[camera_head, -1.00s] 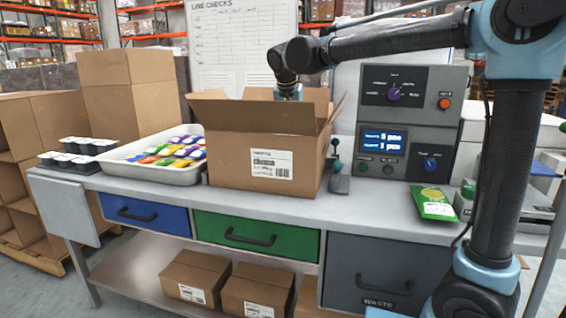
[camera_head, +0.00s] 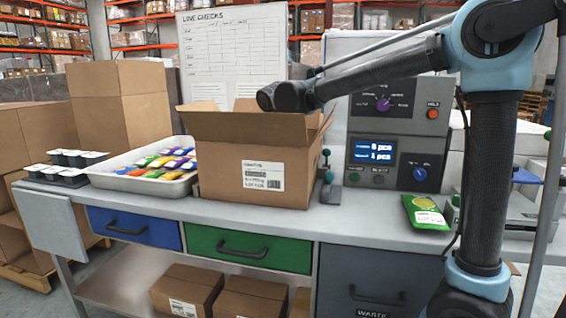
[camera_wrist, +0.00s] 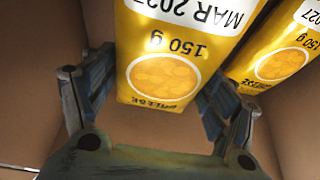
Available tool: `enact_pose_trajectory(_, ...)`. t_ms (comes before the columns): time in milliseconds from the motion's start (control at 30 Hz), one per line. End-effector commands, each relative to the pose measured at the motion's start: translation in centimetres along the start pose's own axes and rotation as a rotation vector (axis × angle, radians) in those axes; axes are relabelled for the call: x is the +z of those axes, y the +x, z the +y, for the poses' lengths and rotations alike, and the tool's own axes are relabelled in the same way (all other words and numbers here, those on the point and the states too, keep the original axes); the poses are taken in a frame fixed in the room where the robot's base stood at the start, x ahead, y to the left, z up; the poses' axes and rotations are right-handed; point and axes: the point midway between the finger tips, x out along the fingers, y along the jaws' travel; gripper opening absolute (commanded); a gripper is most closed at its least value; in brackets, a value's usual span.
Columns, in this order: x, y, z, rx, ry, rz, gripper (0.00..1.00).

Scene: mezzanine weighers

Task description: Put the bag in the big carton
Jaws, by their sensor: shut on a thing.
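The big carton (camera_head: 222,168) stands open on the bench, flaps up, with a white label on its front. My gripper is down inside it and hidden by its walls in the head view; only my wrist shows above the rim. In the wrist view my gripper (camera_wrist: 157,88) is shut on a yellow bag (camera_wrist: 180,45) marked 150 g, with brown carton walls (camera_wrist: 35,45) around it. A second, similar yellow bag (camera_wrist: 283,62) is just to the right in the carton. I cannot tell whether the held bag touches the carton's bottom.
A white tray (camera_head: 103,181) of colourful packets and black trays of small cups (camera_head: 70,160) are left of the carton. A control box with a display (camera_head: 398,135) stands behind right. A green bag (camera_head: 425,212) lies on the bench at right.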

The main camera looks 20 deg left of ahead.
Motion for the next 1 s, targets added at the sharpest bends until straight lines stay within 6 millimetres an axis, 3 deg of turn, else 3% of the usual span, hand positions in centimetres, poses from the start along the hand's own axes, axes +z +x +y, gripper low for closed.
enact_pose_trajectory(567,0.3,1.1,0.1,0.001,0.002,0.000,0.47)
enact_pose_trajectory(600,0.3,1.1,0.1,0.001,0.002,0.000,0.85)
enact_pose_trajectory(667,0.3,1.1,0.2,0.001,0.002,0.000,0.99)
enact_pose_trajectory(1000,0.3,1.1,0.2,0.001,0.003,0.000,0.99)
